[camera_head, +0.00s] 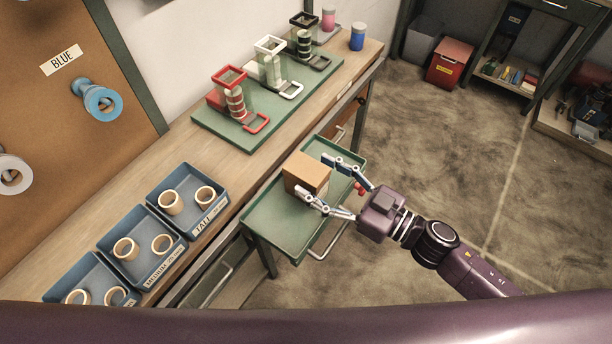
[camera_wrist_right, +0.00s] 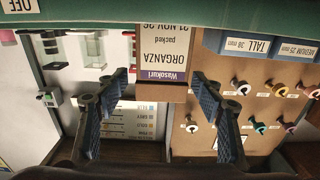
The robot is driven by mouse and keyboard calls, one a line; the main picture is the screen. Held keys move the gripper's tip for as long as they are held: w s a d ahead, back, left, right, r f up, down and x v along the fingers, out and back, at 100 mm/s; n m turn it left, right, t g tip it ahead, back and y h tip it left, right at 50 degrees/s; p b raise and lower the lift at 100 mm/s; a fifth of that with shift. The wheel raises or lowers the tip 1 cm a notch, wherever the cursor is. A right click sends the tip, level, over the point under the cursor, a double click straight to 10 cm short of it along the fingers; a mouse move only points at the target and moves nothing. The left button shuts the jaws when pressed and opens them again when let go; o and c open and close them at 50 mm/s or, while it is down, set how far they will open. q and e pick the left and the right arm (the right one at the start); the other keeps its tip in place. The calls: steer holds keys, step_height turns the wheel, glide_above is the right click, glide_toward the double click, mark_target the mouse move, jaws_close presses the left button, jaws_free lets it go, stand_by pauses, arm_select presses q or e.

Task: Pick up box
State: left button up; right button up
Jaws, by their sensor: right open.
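A brown cardboard box (camera_head: 306,174) sits on the green tray-topped cart (camera_head: 270,222) in the head view. In the right wrist view, a box face with a white and purple label (camera_wrist_right: 163,45) reading "ORGANZA" shows upside down. My right gripper (camera_head: 313,174) is open, with one finger along the far side of the box and the other along the near side. In the wrist view its two fingers (camera_wrist_right: 160,88) stand apart on either side of the label. I cannot tell whether the fingers touch the box. My left gripper is in neither view.
A wooden bench (camera_head: 236,160) runs beside the cart. It carries blue bins (camera_head: 190,232) of tape rolls and a green board (camera_head: 222,136) with red, white and black stands. A red bin (camera_head: 449,63) stands on the floor; floor space right of the cart is clear.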

mark_target(306, 171)
steer(key=x, duration=0.2)
steer(key=shift+w+a+r, duration=0.1)
steer(key=shift+a+r, duration=0.15)
steer(key=shift+a, duration=0.1)
steer(key=shift+w+a+f, duration=0.1)
steer(key=shift+w+a, duration=0.05)
steer(key=shift+a, duration=0.05)
steer(key=c, duration=1.1)
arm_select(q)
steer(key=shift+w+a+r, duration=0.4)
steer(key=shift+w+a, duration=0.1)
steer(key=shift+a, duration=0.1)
arm_select(e)
steer(key=shift+c, duration=1.3)
